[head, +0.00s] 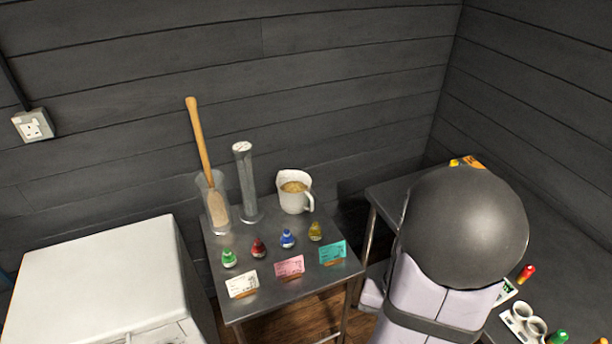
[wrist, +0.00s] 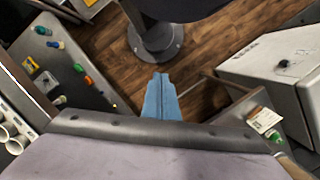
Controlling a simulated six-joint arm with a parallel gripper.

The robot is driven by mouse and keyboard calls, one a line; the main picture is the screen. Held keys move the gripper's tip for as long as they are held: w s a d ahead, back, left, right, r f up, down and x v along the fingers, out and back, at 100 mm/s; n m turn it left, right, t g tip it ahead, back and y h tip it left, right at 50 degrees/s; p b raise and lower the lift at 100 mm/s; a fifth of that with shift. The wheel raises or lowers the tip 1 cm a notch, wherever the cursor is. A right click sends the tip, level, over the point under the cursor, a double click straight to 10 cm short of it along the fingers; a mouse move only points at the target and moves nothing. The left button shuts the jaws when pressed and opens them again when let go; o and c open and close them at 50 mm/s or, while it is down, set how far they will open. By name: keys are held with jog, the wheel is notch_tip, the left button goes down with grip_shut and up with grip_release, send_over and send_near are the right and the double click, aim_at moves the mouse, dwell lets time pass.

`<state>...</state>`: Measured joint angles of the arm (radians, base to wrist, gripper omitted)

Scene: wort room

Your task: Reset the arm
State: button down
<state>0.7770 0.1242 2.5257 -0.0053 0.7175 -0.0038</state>
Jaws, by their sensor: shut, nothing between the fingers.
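My gripper (wrist: 161,96) shows in the wrist view as pale blue fingers closed together, with nothing between them. It hangs over the wooden floor (wrist: 205,45), apart from the tables. In the head view my gripper is hidden; a large dark rounded part and pale link of my arm fill the right side.
A small metal table (head: 292,296) holds a glass with a wooden paddle (head: 199,130), a cylinder (head: 246,180), a jug (head: 294,191), several small bottles and cards. A white cabinet (head: 95,275) stands left. A second table (head: 385,196) with small items stands right.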

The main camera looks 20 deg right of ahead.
jog(key=w+a+r+n+t+h, duration=0.1)
jog(key=w+a+r+n, duration=0.1)
jog(key=w+a+n, duration=0.2)
jog(key=w+a+r+n, duration=0.2)
jog(key=w+a+n, duration=0.2)
jog(key=a, duration=0.5)
jog(key=shift+w+a+r+n+t+h, duration=0.15)
jog(key=shift+w+r+n+t+h, duration=0.1)
jog(key=shift+r+n+t+h, duration=0.15)
